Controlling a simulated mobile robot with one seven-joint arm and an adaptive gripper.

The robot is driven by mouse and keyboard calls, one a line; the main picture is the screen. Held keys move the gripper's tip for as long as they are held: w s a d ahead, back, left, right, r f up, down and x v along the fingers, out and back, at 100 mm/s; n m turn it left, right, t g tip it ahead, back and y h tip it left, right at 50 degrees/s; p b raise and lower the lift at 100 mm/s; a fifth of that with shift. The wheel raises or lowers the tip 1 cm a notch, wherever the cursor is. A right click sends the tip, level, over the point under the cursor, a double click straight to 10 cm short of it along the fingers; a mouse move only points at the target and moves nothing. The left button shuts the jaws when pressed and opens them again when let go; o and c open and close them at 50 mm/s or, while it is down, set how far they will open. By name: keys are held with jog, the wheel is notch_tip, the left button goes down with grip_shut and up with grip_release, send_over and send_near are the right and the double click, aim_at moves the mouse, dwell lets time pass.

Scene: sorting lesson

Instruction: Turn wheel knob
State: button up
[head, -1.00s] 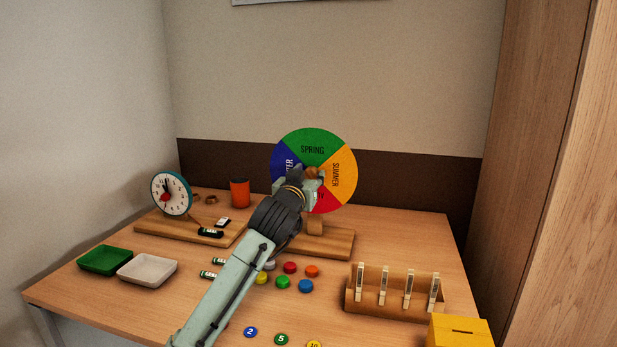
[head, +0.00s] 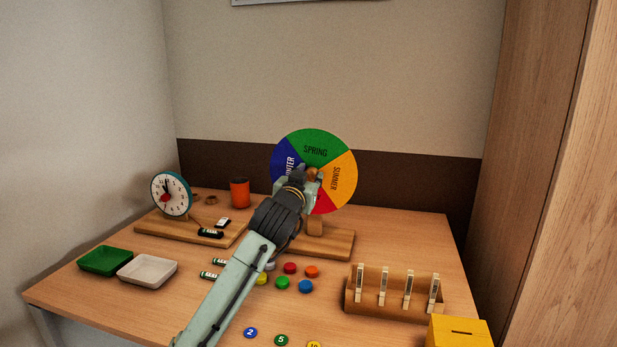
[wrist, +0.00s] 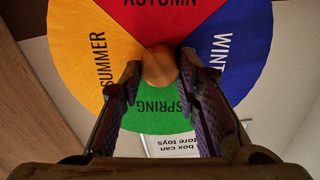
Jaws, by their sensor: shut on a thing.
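The season wheel (head: 340,165) stands upright at the back of the table on a wooden base (head: 335,242). Green SPRING is at its top, yellow SUMMER at right, blue WINTER at left; red shows in part at the bottom. My gripper (head: 311,177) is at the wheel's centre and hides its lower left. In the wrist view my gripper (wrist: 160,72) is shut on the round wooden knob (wrist: 160,66), with one finger on each side. There the wheel (wrist: 67,50) appears upside down, with AUTUMN at the top.
A clock (head: 171,194) and an orange cup (head: 240,193) stand to the left. Green (head: 104,260) and white trays (head: 147,270) lie at front left. Coloured discs (head: 290,268) lie below my arm. A peg rack (head: 395,300) and a yellow box (head: 460,331) are at right.

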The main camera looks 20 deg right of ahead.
jog(key=m, duration=0.8)
jog(key=shift+p, duration=0.35)
jog(key=m, duration=0.4)
jog(key=shift+s+d+f+m, duration=0.1)
jog(key=shift+f+m, duration=0.05)
jog(key=shift+m, duration=2.05)
jog(key=o, duration=1.2)
jog(key=shift+c, duration=0.2)
